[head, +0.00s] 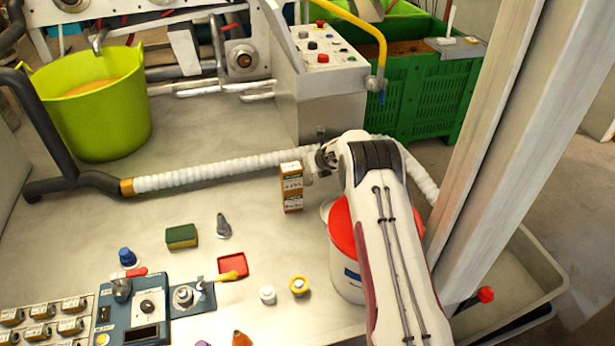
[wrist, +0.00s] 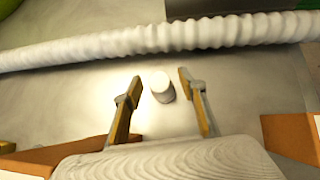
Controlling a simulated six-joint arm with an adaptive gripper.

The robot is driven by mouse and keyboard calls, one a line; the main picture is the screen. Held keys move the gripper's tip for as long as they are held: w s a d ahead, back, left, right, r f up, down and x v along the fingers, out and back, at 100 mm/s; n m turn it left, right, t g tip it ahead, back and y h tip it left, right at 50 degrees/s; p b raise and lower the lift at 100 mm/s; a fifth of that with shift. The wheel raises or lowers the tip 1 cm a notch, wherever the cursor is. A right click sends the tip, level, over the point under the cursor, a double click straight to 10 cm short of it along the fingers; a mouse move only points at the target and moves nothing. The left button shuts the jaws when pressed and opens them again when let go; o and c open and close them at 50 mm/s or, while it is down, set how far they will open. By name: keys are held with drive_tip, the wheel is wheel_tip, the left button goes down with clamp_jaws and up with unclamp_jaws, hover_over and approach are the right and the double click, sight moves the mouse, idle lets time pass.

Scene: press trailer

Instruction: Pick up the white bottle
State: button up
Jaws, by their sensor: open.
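In the wrist view a small white bottle (wrist: 162,87) with a round, pale top stands on the grey worktop. My gripper (wrist: 160,76) is open, with one finger on each side of the bottle in the picture. A gap shows between the bottle and each finger. In the head view my gripper (head: 322,160) is at the centre right, beside the orange-brown boxes. This bottle cannot be made out clearly there, close to the gripper and arm.
Stacked orange-brown boxes (head: 292,187) stand close left of the gripper. A white ribbed hose (head: 215,172) runs behind. A red-lidded white bucket (head: 343,270) is partly behind my arm. A small white-capped container (head: 267,294) stands in front. Open worktop lies left of the boxes.

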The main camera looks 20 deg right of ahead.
drive_tip(key=shift+w+f, duration=0.25)
drive_tip(key=shift+f, duration=0.05)
drive_tip(key=shift+c, duration=0.3)
